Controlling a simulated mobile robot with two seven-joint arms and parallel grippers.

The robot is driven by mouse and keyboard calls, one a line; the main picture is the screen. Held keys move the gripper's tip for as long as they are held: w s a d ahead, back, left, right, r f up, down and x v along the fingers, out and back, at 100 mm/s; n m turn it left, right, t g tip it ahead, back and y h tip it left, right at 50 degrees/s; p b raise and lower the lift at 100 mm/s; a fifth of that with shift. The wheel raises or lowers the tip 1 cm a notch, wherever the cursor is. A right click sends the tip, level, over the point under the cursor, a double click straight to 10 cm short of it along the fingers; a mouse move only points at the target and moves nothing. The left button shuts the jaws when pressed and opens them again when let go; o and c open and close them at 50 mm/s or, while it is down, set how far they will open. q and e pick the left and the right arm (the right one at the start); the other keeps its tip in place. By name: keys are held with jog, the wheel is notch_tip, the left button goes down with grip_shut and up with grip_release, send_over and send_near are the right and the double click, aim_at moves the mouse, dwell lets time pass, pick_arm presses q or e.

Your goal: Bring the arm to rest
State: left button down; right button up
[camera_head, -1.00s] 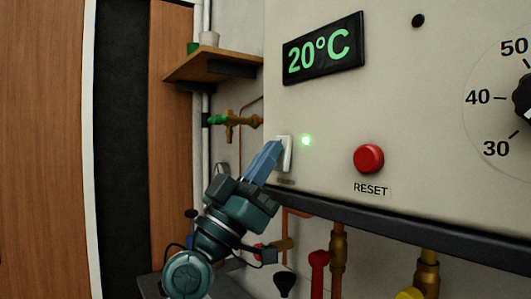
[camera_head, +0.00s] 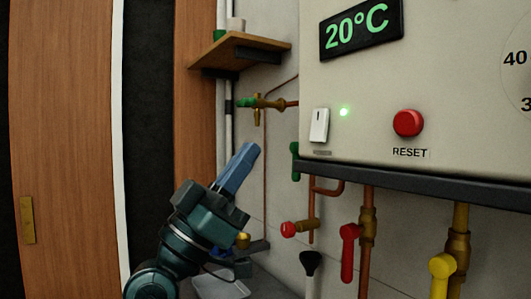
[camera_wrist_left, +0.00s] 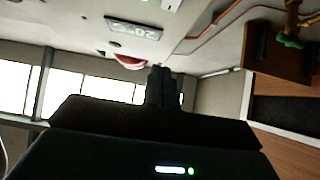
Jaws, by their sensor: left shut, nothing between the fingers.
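My left gripper (camera_head: 246,155) is shut and empty, with its blue fingers together and pointing up. In the head view it stands left of the boiler panel (camera_head: 370,90), clear of the white switch (camera_head: 319,125). A green light (camera_head: 344,112) glows beside the switch. The display (camera_head: 360,27) reads 20°C, and the red RESET button (camera_head: 408,123) sits to the right. In the left wrist view the dark closed fingers (camera_wrist_left: 162,85) show in the middle, with the lit display (camera_wrist_left: 135,27) beyond them. My right gripper is not in view.
A wooden shelf (camera_head: 240,52) with cups is above the gripper. A brass valve with a green handle (camera_head: 262,103) is on the wall. Pipes with red (camera_head: 348,250) and yellow (camera_head: 442,270) handles run below the panel. A wooden door (camera_head: 65,150) is at left.

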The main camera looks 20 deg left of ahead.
pick_arm(q)
jog(key=shift+s+a+f, duration=0.25)
jog(key=shift+s+f, duration=0.1)
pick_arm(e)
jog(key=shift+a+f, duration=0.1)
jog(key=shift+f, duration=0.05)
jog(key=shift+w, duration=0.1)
